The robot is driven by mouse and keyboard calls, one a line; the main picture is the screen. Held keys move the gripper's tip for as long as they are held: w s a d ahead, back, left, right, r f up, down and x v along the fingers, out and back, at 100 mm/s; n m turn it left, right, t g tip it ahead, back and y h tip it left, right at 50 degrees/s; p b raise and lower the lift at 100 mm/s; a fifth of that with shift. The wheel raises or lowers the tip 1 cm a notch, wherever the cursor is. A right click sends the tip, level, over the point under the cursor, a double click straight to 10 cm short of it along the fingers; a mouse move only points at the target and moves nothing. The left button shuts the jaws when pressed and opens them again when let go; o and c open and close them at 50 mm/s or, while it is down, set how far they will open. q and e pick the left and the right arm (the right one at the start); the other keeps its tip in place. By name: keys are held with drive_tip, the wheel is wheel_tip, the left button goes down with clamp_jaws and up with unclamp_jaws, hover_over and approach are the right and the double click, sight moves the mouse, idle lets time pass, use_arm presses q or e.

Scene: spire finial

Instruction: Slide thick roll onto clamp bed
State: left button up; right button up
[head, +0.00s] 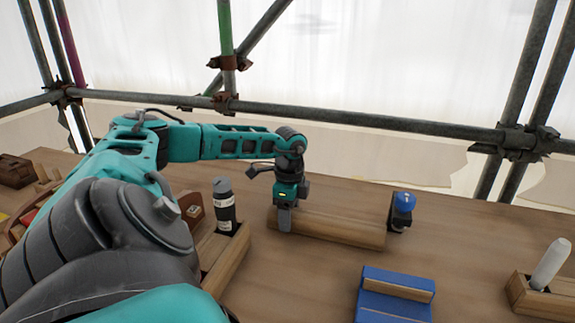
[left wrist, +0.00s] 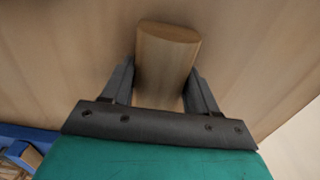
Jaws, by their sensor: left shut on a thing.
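The thick roll (head: 335,228) is a long piece of wood with a rounded top, lying across the bench in the middle of the head view. In the left wrist view the roll (left wrist: 167,50) runs between the two dark fingers, its rounded end pointing away. My left gripper (head: 285,216) is shut on the roll near its left end, pointing down; it also shows in the left wrist view (left wrist: 160,78). A blue block with a wooden strip in it (head: 372,301), possibly the clamp bed, sits nearer and to the right, apart from the roll. My right gripper is not in view.
A dark upright clamp with a blue knob (head: 402,208) stands at the roll's right end. A dark bottle (head: 224,204) stands in a wooden holder (head: 226,258) left of the roll. A white tube (head: 551,262) stands in another holder at right. Scaffold pipes (head: 380,121) run behind the bench.

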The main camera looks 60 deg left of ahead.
sight(357, 222)
use_arm(q)
drive_tip(key=shift+w+d+b, duration=0.25)
drive_tip(key=shift+w+d, duration=1.5)
drive_tip(key=shift+d, duration=0.35)
drive_tip(key=shift+w+d+b, duration=0.25)
drive_tip(key=shift+w+d, duration=1.55)
drive_tip(key=shift+d, duration=0.3)
drive_tip(key=shift+w+d+b, duration=0.25)
drive_tip(key=shift+w+d, duration=1.5)
drive_tip(key=shift+d, duration=0.35)
drive_tip(key=o, duration=1.5)
drive_tip(key=shift+f, duration=0.1)
wheel_tip(357, 222, up, 13)
drive_tip(key=p, duration=0.1)
